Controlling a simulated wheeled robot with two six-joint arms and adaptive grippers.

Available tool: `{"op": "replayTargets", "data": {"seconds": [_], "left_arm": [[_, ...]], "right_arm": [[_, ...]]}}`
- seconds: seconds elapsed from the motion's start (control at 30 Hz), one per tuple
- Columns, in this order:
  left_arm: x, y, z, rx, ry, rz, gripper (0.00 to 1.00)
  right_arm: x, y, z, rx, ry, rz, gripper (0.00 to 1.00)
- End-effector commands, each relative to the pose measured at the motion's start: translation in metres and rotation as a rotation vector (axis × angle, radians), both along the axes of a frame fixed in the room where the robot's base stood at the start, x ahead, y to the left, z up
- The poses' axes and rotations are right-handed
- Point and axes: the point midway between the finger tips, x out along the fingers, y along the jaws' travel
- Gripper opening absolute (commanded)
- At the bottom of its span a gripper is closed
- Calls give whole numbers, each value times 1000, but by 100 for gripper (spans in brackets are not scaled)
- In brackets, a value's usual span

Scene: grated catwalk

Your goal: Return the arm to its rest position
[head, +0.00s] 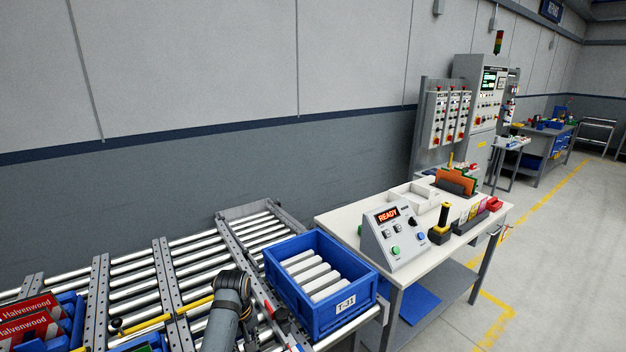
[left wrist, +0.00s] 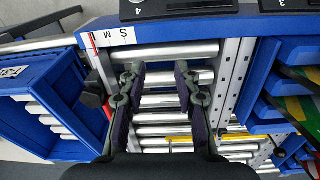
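In the left wrist view my left gripper (left wrist: 158,88) is open. Its two dark fingers are well apart, with nothing between them, above the metal rollers of a conveyor (left wrist: 165,130). In the head view a grey jointed arm link of mine (head: 226,312) rises from the bottom edge in front of the conveyor (head: 140,282); its gripper cannot be made out there. My right gripper is in neither view.
A blue crate (head: 324,319) holding several pale bars stands right of my arm; it also shows in the left wrist view (left wrist: 85,112). A white workbench (head: 335,217) with a READY control box (head: 394,238) is beyond. Blue bins (left wrist: 258,122) lie right of my fingers.

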Motion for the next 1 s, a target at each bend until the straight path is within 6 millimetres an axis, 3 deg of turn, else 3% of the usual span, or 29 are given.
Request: {"op": "replayTargets", "data": {"seconds": [0.17,0.4,0.7,1.0], "left_arm": [[-40,23,-29,20,-38,-63,32],[-120,56,-50,81,-113,-220,32],[-199,70,-35,148,-185,-427,32],[-249,68,-7,185,-233,-587,32]], "right_arm": [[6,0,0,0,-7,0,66],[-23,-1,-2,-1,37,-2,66],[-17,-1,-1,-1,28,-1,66],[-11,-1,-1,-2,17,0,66]]}}
